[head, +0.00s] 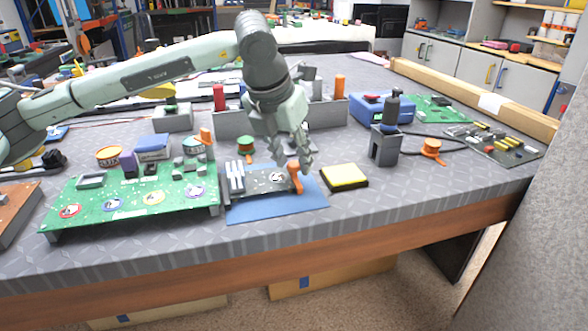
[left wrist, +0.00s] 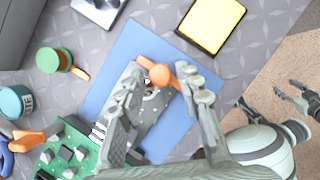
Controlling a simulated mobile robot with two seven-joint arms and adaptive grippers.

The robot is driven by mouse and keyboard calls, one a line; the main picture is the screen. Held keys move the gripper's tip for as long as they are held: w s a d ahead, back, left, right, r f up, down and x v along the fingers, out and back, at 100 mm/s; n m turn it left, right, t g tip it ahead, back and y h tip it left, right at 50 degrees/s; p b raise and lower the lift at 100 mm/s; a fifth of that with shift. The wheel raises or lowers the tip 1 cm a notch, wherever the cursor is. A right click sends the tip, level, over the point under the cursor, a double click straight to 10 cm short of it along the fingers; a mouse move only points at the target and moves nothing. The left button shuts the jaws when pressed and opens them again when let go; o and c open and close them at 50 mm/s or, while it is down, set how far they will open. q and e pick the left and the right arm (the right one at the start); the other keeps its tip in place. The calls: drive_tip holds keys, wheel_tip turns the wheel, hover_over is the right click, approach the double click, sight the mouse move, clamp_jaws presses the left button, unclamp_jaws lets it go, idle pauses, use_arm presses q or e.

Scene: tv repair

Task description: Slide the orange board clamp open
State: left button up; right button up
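The orange board clamp (head: 296,178) stands at the right end of a small dark board (head: 265,181) on a blue mat (head: 275,210). In the left wrist view the clamp (left wrist: 158,74) has a round head and an arm reaching right. My left gripper (head: 294,163) is over the clamp, pointing down. Its fingers (left wrist: 160,78) are apart on either side of the clamp; I cannot tell whether either touches it. The fingers hide part of the board. My right gripper (left wrist: 284,90) is empty, its fingers spread, off the table's edge in the left wrist view; it is not in the head view.
A large green board (head: 120,205) lies left of the mat. A yellow-topped sponge pad (head: 344,177) sits just right of it. A grey tool holder (head: 384,148) and a grey rack (head: 230,123) stand behind. The table front right is clear.

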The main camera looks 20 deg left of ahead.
use_arm(q)
clamp_jaws()
drive_tip(key=shift+w+d+b, duration=0.2)
drive_tip(key=shift+w+d, duration=0.25)
drive_tip(key=shift+d, duration=0.2)
drive_tip(key=shift+w+d+b, duration=0.2)
drive_tip(key=shift+w+d, duration=0.2)
drive_tip(key=shift+d, duration=0.25)
drive_tip(key=shift+w+d+r, duration=0.1)
drive_tip(key=shift+w+d, duration=0.1)
drive_tip(key=shift+d, duration=0.1)
drive_tip(key=shift+o, duration=1.9)
unclamp_jaws()
drive_tip(key=shift+w+d, duration=0.1)
drive_tip(key=shift+d, duration=0.05)
drive_tip(key=p+v, duration=0.2)
drive_tip(key=v, duration=0.5)
drive_tip(key=shift+a+r, duration=0.2)
drive_tip(key=shift+r, duration=0.15)
